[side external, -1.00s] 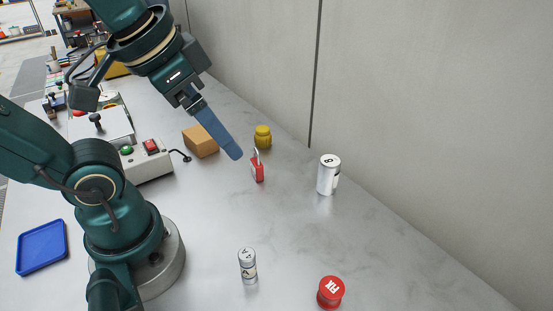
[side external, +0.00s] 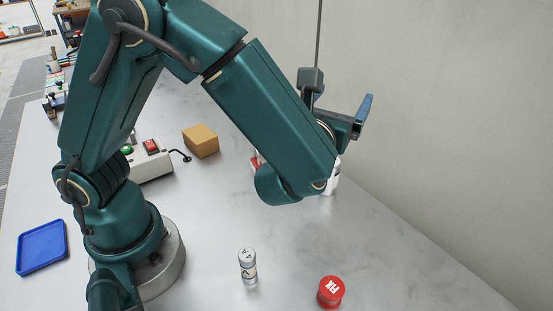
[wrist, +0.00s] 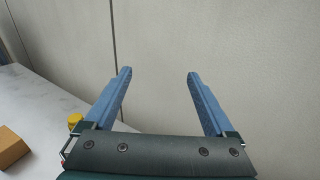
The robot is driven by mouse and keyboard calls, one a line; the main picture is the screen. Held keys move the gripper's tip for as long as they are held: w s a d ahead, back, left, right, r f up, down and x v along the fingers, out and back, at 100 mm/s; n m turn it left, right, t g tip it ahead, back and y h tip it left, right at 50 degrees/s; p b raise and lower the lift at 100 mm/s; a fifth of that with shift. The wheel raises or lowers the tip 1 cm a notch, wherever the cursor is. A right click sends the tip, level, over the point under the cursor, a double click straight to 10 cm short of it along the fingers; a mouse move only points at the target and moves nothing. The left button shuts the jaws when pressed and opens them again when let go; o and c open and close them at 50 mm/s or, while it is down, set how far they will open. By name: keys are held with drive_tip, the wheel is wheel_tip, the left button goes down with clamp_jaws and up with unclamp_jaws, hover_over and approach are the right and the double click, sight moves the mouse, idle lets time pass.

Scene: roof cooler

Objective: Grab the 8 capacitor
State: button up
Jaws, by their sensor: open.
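The white 8 capacitor (side external: 334,178) stands near the wall in the side view, mostly hidden behind my arm, with only a sliver showing; its number is covered. My gripper (side external: 364,108) is raised above and to the right of it in that view, and its blue fingers point towards the wall. In the wrist view my gripper (wrist: 160,74) is open, with nothing between its fingers. The 8 capacitor is not visible in the wrist view. Another silver-white cylinder with a dark mark (side external: 248,266) stands at the front of the table.
A red round-topped item (side external: 331,292) stands at the front right. A cardboard box (side external: 201,141), a control box with a red switch (side external: 150,160) and a blue tray (side external: 41,247) are to the left. A yellow item (wrist: 75,121) shows in the wrist view. The wall (side external: 440,120) is close behind.

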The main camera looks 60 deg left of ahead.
sight(331, 187)
drive_tip(key=f, duration=1.5)
drive_tip(key=shift+a+f, duration=0.15)
drive_tip(key=shift+a, duration=0.15)
drive_tip(key=shift+x, duration=2.55)
drive_tip(key=shift+f, duration=0.1)
drive_tip(key=shift+s, duration=0.1)
clamp_jaws()
